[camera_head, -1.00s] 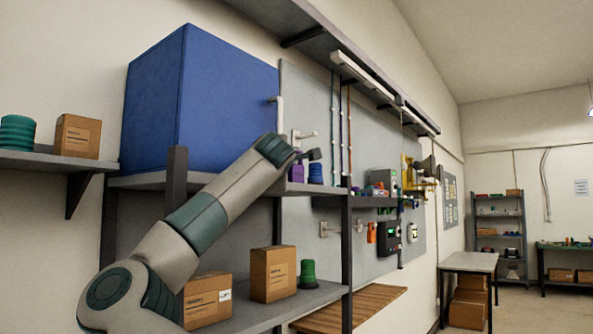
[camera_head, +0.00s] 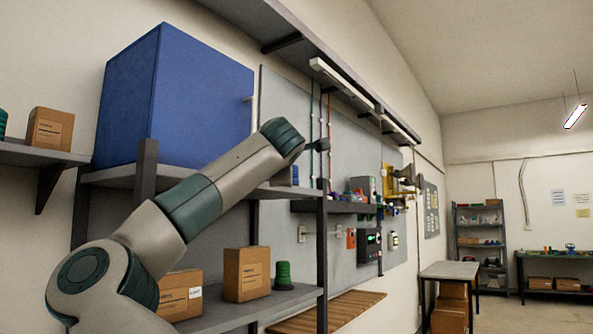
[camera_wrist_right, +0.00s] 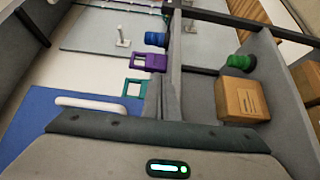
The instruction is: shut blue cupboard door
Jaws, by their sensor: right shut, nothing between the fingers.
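The blue cupboard (camera_head: 200,95) stands on the upper shelf at the left in the head view. A pale handle (camera_head: 249,100) sits at the right edge of its front face. Any gap at the door is too small to tell. In the right wrist view the blue door (camera_wrist_right: 35,120) and white handle (camera_wrist_right: 90,105) are at the lower left. My right gripper (camera_wrist_right: 167,92) is shut and empty, to the right of the handle and apart from it. In the head view the end of my arm is right of and below the handle. My left gripper is not in view.
Purple open-framed items (camera_wrist_right: 150,62) and a blue item (camera_wrist_right: 156,39) lie near the fingers. A dark shelf post (camera_head: 322,240) stands below the arm's end. Boxes (camera_head: 246,274) and a green item (camera_head: 283,275) sit on the lower shelf.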

